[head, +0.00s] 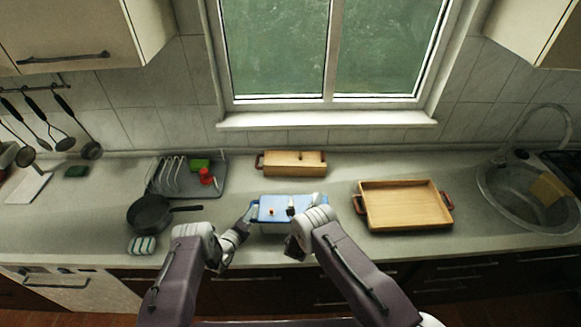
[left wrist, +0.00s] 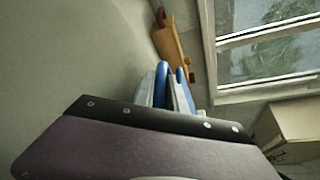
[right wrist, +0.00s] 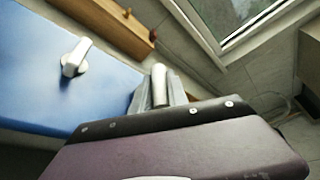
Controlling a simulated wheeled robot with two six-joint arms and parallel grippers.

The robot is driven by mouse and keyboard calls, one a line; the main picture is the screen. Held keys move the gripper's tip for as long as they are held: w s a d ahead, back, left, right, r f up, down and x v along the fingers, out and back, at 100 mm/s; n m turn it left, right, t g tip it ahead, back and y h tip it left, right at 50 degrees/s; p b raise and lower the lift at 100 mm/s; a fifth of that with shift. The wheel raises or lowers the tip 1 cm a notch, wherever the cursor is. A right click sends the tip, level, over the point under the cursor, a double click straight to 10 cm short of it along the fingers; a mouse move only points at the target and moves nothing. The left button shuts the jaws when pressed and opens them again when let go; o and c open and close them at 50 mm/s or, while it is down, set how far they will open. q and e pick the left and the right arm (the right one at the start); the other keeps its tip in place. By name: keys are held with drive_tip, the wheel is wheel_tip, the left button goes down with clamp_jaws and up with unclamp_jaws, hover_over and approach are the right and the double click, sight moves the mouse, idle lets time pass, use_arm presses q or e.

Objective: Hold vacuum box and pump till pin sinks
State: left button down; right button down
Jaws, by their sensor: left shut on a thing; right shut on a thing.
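The vacuum box (head: 291,217) has a blue lid and stands on the counter in front of the window. A small orange-red piece, perhaps the pin (head: 271,212), shows on the lid's left part; its height is too small to judge. My right gripper (right wrist: 156,92) is at the box's right side, shut on a pale upright piece that looks like the pump handle (right wrist: 159,82). A white knob (right wrist: 75,57) stands on the lid. The fingertips are partly hidden.
A wooden box (head: 291,162) stands behind the vacuum box. A wooden tray (head: 407,206) is to the right, before the sink (head: 525,200). A dark pan (head: 150,214), a sponge (head: 142,245) and a grey dish rack (head: 187,178) are to the left.

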drive_tip(key=shift+f, duration=0.1)
drive_tip(key=shift+r, duration=2.4)
drive_tip(key=shift+f, duration=2.35)
drive_tip(key=shift+r, duration=2.4)
drive_tip(key=shift+f, duration=2.45)
